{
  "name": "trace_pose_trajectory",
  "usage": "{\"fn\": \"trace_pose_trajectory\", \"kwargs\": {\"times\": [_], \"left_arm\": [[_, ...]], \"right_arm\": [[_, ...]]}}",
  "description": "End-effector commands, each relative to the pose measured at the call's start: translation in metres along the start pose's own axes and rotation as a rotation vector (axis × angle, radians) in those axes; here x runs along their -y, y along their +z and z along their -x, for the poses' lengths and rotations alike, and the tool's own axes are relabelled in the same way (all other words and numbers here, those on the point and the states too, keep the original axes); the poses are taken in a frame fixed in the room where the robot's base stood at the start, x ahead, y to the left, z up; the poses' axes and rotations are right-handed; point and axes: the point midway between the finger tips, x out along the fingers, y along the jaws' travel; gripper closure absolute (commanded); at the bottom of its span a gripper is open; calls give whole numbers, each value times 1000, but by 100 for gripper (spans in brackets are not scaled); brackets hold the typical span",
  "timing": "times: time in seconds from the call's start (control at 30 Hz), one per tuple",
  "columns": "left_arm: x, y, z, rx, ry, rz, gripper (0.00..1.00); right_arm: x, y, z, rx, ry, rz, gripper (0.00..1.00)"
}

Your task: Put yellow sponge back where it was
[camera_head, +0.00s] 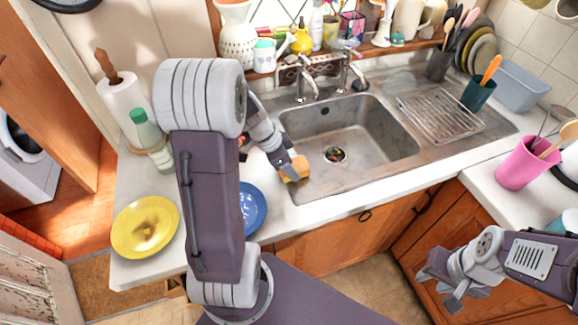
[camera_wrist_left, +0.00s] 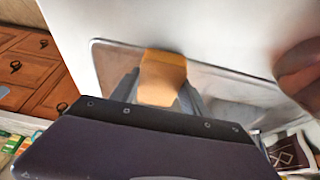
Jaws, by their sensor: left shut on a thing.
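The yellow sponge (camera_head: 297,168) is at the left front edge of the sink, a small orange-yellow block. My left gripper (camera_head: 286,172) is shut on it, and the arm hides part of the counter behind. In the left wrist view the sponge (camera_wrist_left: 162,72) sits between the two fingers (camera_wrist_left: 163,95), in front of the steel sink edge. I cannot tell if it touches the surface below. My right gripper (camera_head: 440,283) is low at the right, in front of the wooden cabinets, away from the sponge; its fingers appear apart and empty.
The sink basin (camera_head: 375,137) is empty apart from its drain. A yellow plate (camera_head: 145,226) and a partly hidden blue plate (camera_head: 252,208) lie on the left counter. A green bottle (camera_head: 150,138) and paper roll (camera_head: 124,97) stand behind. A pink cup (camera_head: 525,164) stands at right.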

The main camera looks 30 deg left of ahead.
Motion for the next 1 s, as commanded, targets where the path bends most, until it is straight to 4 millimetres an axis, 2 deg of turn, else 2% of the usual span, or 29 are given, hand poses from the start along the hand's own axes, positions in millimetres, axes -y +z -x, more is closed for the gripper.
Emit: {"fn": "trace_pose_trajectory", "kwargs": {"times": [0.4, 0.43, 0.5, 0.83, 0.93, 1.0], "left_arm": [[0, 3, -6, 0, -1, -1, 79], [0, 2, -5, 0, -1, -1, 41], [0, 2, -5, 0, -1, 0, 25], [0, 0, -1, 0, 0, -1, 25], [1, 0, 12, -2, -4, -2, 25], [1, 0, 30, -1, -7, -1, 25]], "right_arm": [[0, 1, -6, 0, 0, 0, 65], [0, 0, -5, 0, 0, 0, 65], [0, 0, -4, 0, 0, 0, 65], [0, 0, 0, 0, 0, 0, 65], [0, 0, 2, 0, 0, 0, 65], [0, 0, 4, 0, 0, 0, 65]]}}
